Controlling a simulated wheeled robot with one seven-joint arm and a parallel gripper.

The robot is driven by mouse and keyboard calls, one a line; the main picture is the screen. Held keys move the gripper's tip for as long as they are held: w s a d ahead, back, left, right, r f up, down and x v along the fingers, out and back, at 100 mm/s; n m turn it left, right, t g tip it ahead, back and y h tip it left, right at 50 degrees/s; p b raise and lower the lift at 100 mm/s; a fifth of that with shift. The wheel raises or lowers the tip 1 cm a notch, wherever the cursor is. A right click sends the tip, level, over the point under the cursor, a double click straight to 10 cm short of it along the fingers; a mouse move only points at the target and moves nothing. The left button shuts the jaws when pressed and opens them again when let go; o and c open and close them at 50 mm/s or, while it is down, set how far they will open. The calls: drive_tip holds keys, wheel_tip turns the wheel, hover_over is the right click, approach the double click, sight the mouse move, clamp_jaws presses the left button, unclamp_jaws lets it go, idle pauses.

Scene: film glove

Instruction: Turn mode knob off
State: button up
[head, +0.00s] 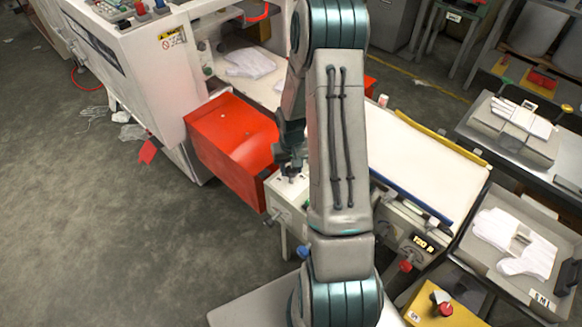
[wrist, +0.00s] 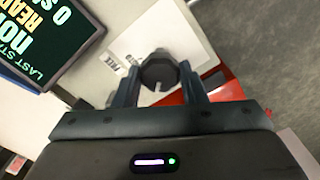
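The dark, many-sided mode knob (wrist: 158,74) sits on a pale panel (wrist: 172,34) in the wrist view. A light notch or pointer mark shows on its near side. My gripper (wrist: 160,78) has one finger on each side of the knob, close to its sides. The fingers stand apart, and I cannot tell whether they touch it. In the head view my gripper (head: 288,158) is low over the white control box beside the red panel. There the knob is hidden by the gripper and my arm.
A dark display screen (wrist: 48,38) stands just left of the knob in the wrist view. In the head view a red panel (head: 232,140) lies left of my gripper. A white work surface (head: 420,165) with a yellow edge and glove trays (head: 545,290) lie right.

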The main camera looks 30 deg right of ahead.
sight(291, 170)
drive_tip(key=shift+n, duration=0.4)
drive_tip(key=n+b, duration=0.2)
drive_tip(key=n, duration=0.2)
drive_tip(key=shift+n, duration=0.3)
drive_tip(key=n, duration=0.6)
drive_tip(key=shift+n, duration=0.4)
drive_tip(key=o, duration=1)
wheel_tip(291, 170, up, 14)
drive_tip(key=shift+f, duration=0.1)
